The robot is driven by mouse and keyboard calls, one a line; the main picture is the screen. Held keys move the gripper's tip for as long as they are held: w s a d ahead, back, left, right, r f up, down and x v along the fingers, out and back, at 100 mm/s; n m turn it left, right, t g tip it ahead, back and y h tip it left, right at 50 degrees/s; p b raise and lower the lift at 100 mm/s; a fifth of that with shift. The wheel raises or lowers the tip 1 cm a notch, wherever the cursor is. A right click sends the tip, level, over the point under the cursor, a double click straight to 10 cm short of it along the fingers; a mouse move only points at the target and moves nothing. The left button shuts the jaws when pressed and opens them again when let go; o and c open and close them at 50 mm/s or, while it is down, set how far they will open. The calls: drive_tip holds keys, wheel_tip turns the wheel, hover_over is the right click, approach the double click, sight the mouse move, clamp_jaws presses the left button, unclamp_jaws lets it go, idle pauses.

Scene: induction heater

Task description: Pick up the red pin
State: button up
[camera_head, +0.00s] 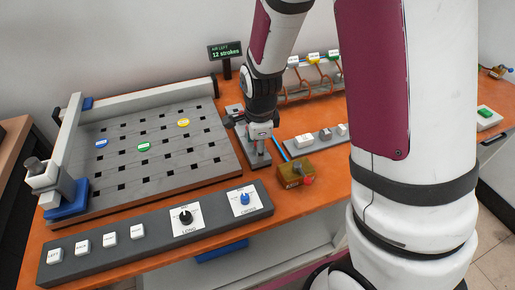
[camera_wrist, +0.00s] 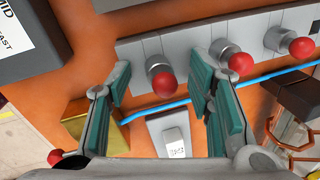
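Three red ball-topped pins with silver collars stand in a row on a grey strip (camera_wrist: 130,50) in the wrist view: a left one (camera_wrist: 164,85), a middle one (camera_wrist: 240,63) and a right one (camera_wrist: 302,48). I cannot tell which is the task's red pin. My gripper (camera_wrist: 164,77) is open, and the left pin's red ball appears between its fingers; contact is not visible. In the head view my gripper (camera_head: 260,138) points down at the grey strip right of the slotted board, and it hides the pins.
A brass block (camera_head: 295,173) with a red knob (camera_head: 309,180) stands close to my gripper; a blue tube runs beside it. The slotted board (camera_head: 165,160) is to the left, a dial panel (camera_head: 160,225) in front. Orange coils (camera_head: 315,75) stand behind.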

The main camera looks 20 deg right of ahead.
clamp_jaws()
drive_tip(key=shift+r, duration=0.1)
